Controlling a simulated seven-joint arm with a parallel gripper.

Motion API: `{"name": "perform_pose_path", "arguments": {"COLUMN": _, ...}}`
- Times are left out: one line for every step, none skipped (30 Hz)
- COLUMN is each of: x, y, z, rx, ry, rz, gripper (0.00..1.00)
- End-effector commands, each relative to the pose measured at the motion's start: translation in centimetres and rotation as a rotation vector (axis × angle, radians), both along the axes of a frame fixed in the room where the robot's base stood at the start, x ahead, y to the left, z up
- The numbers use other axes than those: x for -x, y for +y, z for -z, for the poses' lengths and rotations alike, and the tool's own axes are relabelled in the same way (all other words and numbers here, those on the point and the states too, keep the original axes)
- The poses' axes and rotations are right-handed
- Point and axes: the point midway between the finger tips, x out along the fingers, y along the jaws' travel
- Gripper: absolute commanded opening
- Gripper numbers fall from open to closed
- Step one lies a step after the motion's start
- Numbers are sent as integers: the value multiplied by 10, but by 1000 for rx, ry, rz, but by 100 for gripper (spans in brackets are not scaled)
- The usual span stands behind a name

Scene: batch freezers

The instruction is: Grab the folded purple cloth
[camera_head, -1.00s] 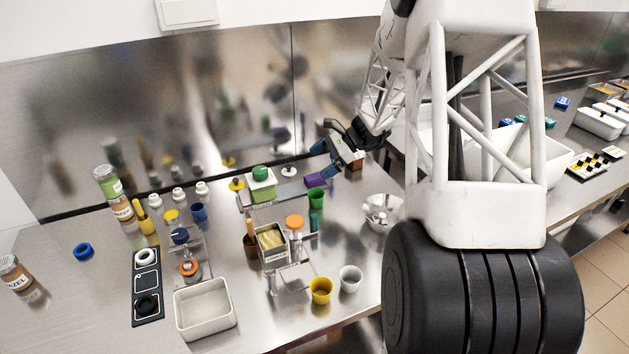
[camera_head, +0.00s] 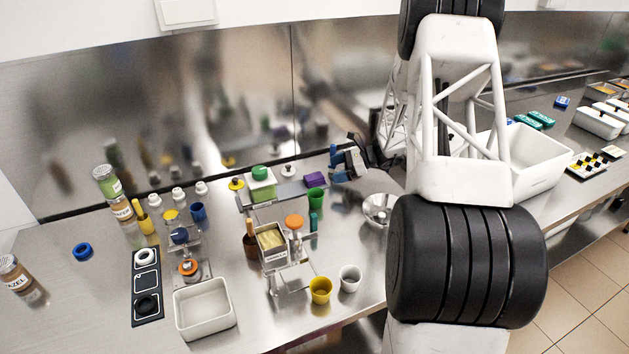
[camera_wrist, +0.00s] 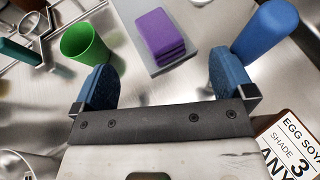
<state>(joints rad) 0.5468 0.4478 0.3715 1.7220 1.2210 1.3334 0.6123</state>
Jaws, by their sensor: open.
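The folded purple cloth (camera_head: 315,180) lies on the right end of a grey tray (camera_head: 289,191) near the back wall. In the wrist view the cloth (camera_wrist: 160,36) is a small layered stack on the grey surface. It sits beyond and between my two blue fingers. My gripper (camera_wrist: 175,75) is open and empty, with the cloth apart from both fingertips. In the head view my gripper (camera_head: 338,160) is just right of the cloth, above the counter.
A green cup (camera_wrist: 84,43) stands left of the cloth, near my left finger. A metal bowl (camera_head: 379,209) is below my gripper. A green-lidded container (camera_head: 262,184) shares the tray, left of the cloth. A labelled box (camera_wrist: 290,145) is at the wrist view's lower right.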

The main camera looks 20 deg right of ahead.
Motion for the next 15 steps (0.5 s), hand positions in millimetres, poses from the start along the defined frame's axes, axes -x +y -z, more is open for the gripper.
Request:
{"name": "perform_pose_path", "arguments": {"x": 0, "y": 0, "z": 0, "rx": 0, "ry": 0, "rz": 0, "gripper": 100}}
{"name": "perform_pose_path", "arguments": {"x": 0, "y": 0, "z": 0, "rx": 0, "ry": 0, "rz": 0, "gripper": 100}}
{"name": "perform_pose_path", "arguments": {"x": 0, "y": 1, "z": 0, "rx": 0, "ry": 0, "rz": 0, "gripper": 100}}
{"name": "perform_pose_path", "arguments": {"x": -1, "y": 2, "z": 1, "rx": 0, "ry": 0, "rz": -1, "gripper": 100}}
{"name": "perform_pose_path", "arguments": {"x": -1, "y": 3, "z": 1, "rx": 0, "ry": 0, "rz": -1, "gripper": 100}}
{"name": "perform_pose_path", "arguments": {"x": -2, "y": 6, "z": 2, "rx": 0, "ry": 0, "rz": -1, "gripper": 100}}
{"name": "perform_pose_path", "arguments": {"x": -3, "y": 8, "z": 3, "rx": 0, "ry": 0, "rz": -1, "gripper": 100}}
{"name": "perform_pose_path", "arguments": {"x": -4, "y": 10, "z": 4, "rx": 0, "ry": 0, "rz": -1, "gripper": 100}}
{"name": "perform_pose_path", "arguments": {"x": -5, "y": 13, "z": 5, "rx": 0, "ry": 0, "rz": -1, "gripper": 100}}
{"name": "perform_pose_path", "arguments": {"x": -6, "y": 15, "z": 6, "rx": 0, "ry": 0, "rz": -1, "gripper": 100}}
{"name": "perform_pose_path", "arguments": {"x": -7, "y": 17, "z": 7, "rx": 0, "ry": 0, "rz": -1, "gripper": 100}}
{"name": "perform_pose_path", "arguments": {"x": -8, "y": 19, "z": 8, "rx": 1, "ry": 1, "rz": -1, "gripper": 100}}
{"name": "perform_pose_path", "arguments": {"x": -9, "y": 21, "z": 9, "rx": 1, "ry": 0, "rz": 0, "gripper": 100}}
{"name": "perform_pose_path", "arguments": {"x": -9, "y": 22, "z": 9, "rx": 1, "ry": 0, "rz": 0, "gripper": 100}}
{"name": "perform_pose_path", "arguments": {"x": -9, "y": 22, "z": 10, "rx": 1, "ry": 0, "rz": 0, "gripper": 100}}
